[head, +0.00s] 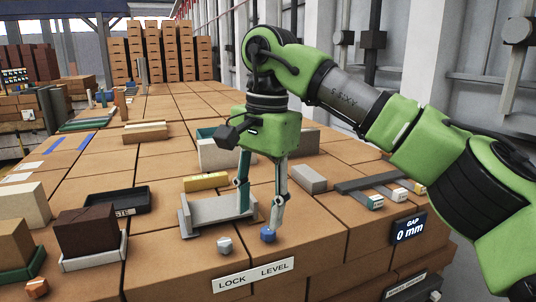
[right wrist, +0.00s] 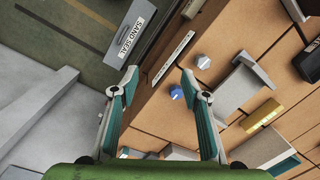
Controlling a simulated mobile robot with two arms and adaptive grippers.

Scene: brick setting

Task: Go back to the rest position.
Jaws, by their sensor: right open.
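My right gripper (head: 258,221) is open and empty, pointing down over the brick surface (head: 170,262). In the head view one fingertip is just above a blue knob (head: 268,236); I cannot tell if they touch. In the right wrist view the two fingers stand wide apart (right wrist: 158,74), and the blue knob (right wrist: 176,92) shows close beside the right finger. A pale grey knob (head: 224,245) stands to its left, behind a "LOCK LEVEL" label (head: 253,275). A grey channel-shaped holder (head: 200,213) is beside the fingers. My left gripper is not in view.
A yellow bar (head: 206,181) lies behind the holder. A white-and-teal box (head: 212,152) and grey block (head: 308,178) stand farther back. A "GAP 0 mm" display (head: 409,229) is at right. A black tray (head: 120,200) and dark brick (head: 88,230) are at left.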

